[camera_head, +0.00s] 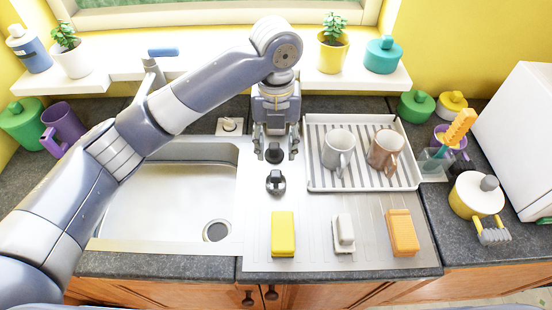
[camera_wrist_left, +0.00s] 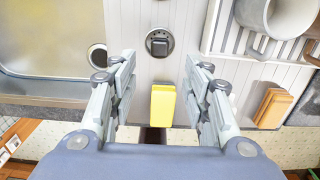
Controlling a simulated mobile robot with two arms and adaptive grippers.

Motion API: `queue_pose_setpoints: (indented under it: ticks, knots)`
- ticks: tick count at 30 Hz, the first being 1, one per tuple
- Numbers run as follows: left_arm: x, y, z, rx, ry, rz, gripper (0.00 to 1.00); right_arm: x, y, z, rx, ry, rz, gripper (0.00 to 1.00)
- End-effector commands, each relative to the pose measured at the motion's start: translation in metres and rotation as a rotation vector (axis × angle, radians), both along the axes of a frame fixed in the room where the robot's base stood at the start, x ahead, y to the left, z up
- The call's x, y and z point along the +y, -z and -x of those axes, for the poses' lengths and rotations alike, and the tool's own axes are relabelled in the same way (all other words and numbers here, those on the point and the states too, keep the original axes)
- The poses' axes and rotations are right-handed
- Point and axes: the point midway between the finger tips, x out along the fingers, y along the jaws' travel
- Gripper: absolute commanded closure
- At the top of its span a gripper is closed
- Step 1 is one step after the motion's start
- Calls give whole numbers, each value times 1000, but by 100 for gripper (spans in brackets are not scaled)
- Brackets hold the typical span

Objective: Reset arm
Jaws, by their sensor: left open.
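My left gripper (camera_head: 276,150) hangs pointing down above the drainboard, just left of the dish rack. Its fingers are spread apart, and the left wrist view shows the open gap between the fingertips (camera_wrist_left: 160,68) with nothing held. A black-topped round fitting (camera_head: 275,182) lies on the drainboard nearer the front; a similar one shows in the left wrist view (camera_wrist_left: 159,43). A dark shape shows between the fingers in the head view; I cannot tell what it is. My left arm reaches across the sink from the left. My right gripper is not in view.
The dish rack (camera_head: 312,182) holds a grey mug (camera_head: 337,150) and a brown mug (camera_head: 384,152). A yellow sponge (camera_head: 283,234), a white item (camera_head: 344,232) and an orange block (camera_head: 402,232) lie along the front. The sink (camera_head: 165,205) is empty. A faucet (camera_head: 152,70) stands behind it.

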Motion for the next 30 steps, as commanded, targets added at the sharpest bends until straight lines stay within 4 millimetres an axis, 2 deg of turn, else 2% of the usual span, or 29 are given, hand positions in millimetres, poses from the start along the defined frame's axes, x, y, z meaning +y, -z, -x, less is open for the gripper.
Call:
queue_pose_setpoints:
  ticks: [5, 20, 23, 27, 30]
  knots:
    - [0, -8, 1, 1, 0, 0, 56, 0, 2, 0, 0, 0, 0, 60]
    - [0, -10, 0, 1, 0, 1, 56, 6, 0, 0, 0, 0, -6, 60]
    - [0, -22, 0, 0, 0, 1, 56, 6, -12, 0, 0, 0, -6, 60]
    - [0, -51, 0, 0, 0, 1, 56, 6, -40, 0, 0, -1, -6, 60]
    - [0, -64, 0, 1, 0, 0, 56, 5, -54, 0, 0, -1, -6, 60]
